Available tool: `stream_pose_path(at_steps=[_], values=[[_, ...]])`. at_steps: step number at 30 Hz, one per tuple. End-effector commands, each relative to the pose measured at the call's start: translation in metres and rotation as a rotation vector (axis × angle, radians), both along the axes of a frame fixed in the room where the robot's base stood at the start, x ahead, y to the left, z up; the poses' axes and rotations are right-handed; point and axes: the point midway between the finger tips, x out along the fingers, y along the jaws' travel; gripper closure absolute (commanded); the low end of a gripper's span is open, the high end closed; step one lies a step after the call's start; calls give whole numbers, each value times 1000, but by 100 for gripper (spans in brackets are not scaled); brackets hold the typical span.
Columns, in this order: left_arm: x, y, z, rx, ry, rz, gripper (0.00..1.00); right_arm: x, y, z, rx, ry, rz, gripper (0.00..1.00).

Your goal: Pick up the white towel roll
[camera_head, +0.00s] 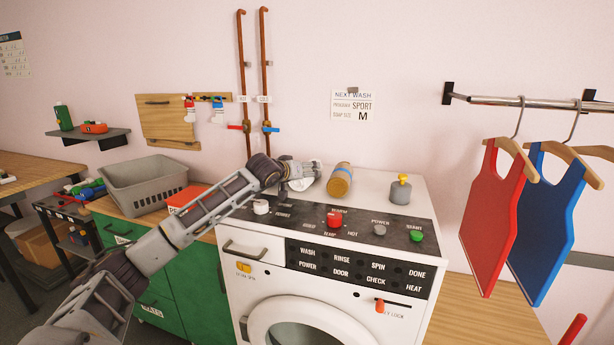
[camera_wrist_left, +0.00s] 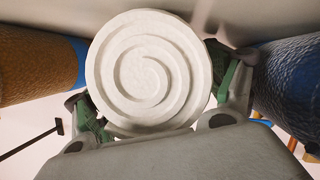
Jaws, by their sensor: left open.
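The white towel roll (camera_wrist_left: 148,70) shows its spiral end in the left wrist view, between the green-padded fingers of my left gripper (camera_wrist_left: 158,95). The fingers are open on either side of it; I cannot tell whether the pads touch it. In the head view, my left gripper (camera_head: 300,173) reaches over the back of the washing machine top (camera_head: 375,190). My right gripper is not in view.
A tan roll (camera_head: 340,179) lies close to the right of my left gripper. A grey canister with a yellow knob (camera_head: 400,190) stands farther right. In the wrist view, a brown roll (camera_wrist_left: 35,65) and a dark blue textured one (camera_wrist_left: 290,85) flank the fingers.

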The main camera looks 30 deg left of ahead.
Motion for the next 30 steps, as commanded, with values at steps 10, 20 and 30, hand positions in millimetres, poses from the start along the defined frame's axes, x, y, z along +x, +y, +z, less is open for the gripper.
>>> stream_pose_path(at_steps=[10, 20, 30], values=[[0, 0, 0, 0, 0, 0, 44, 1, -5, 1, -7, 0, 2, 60], [0, 0, 1, 0, -1, 0, 63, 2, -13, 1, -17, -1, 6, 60], [-2, 0, 6, 2, -1, 1, 63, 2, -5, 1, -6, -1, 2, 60]])
